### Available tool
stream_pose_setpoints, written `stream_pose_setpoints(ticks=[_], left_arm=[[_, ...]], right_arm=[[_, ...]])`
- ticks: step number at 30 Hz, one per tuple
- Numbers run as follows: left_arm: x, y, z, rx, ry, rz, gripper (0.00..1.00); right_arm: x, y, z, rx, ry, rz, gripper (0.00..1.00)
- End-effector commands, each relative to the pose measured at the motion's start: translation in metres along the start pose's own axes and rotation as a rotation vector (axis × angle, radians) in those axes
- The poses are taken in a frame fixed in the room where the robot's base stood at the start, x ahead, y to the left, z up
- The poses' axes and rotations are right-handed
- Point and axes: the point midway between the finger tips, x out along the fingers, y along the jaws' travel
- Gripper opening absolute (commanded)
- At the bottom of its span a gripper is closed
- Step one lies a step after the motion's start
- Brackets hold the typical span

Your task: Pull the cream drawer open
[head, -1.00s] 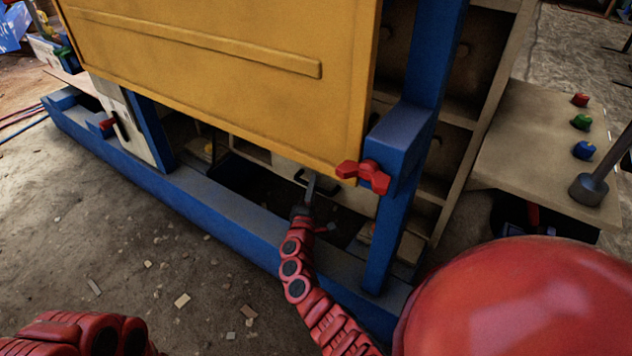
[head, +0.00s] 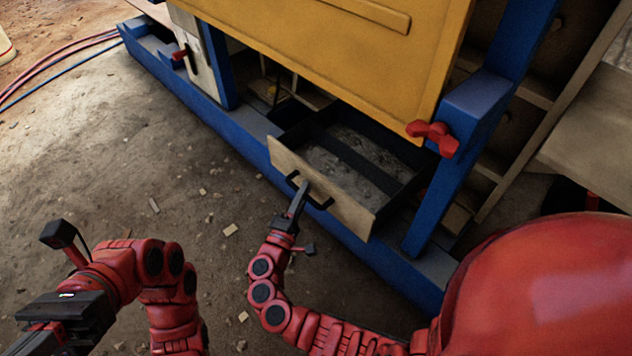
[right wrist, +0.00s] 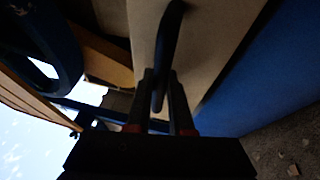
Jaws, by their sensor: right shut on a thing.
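The cream drawer (head: 350,208) stands out from under the yellow panel, its dark box showing grey rubble inside. Its black handle (head: 322,205) is on the cream front. My right gripper (head: 300,192) is shut on the handle, in front of the drawer. In the right wrist view, the two fingers (right wrist: 161,78) sit either side of the black handle (right wrist: 170,38), with the cream front behind. My left gripper (head: 45,325) is at the lower left, away from the drawer; its fingertips are not clear.
A yellow panel (head: 330,45) with a red knob (head: 433,137) overhangs the drawer. A blue frame beam (head: 215,125) runs below and a blue post (head: 475,125) stands to the right. The dirt floor in front is open, with small chips. Hoses lie at the upper left.

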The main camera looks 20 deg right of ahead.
Motion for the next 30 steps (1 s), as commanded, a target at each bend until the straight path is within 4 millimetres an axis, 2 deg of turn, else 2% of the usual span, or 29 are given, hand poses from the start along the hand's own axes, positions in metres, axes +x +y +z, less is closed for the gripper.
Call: stream_pose_setpoints(ticks=[6,16,17,21,22,30], left_arm=[[-0.0024,0.0010,0.0017,0.003,-0.017,0.009,0.00],[-0.0028,0.0009,0.0019,0.004,-0.018,0.010,0.00],[-0.0027,0.0009,0.0018,0.004,-0.018,0.010,0.00],[-0.0028,0.0009,0.0019,0.004,-0.019,0.009,0.00],[-0.0027,0.0009,0.0018,0.004,-0.018,0.009,0.00],[-0.0027,0.0008,0.0019,0.004,-0.018,0.009,0.00]], right_arm=[[-0.0082,0.0010,-0.0033,0.000,0.000,-0.001,0.00],[-0.0084,0.0012,-0.0036,0.001,-0.001,-0.001,0.00],[-0.0084,0.0012,-0.0037,0.001,0.000,-0.001,0.22],[-0.0082,0.0014,-0.0036,0.001,0.000,-0.001,0.47],[-0.0082,0.0015,-0.0036,0.001,0.000,-0.001,0.50],[-0.0081,0.0017,-0.0036,0.001,0.000,0.000,0.50]])
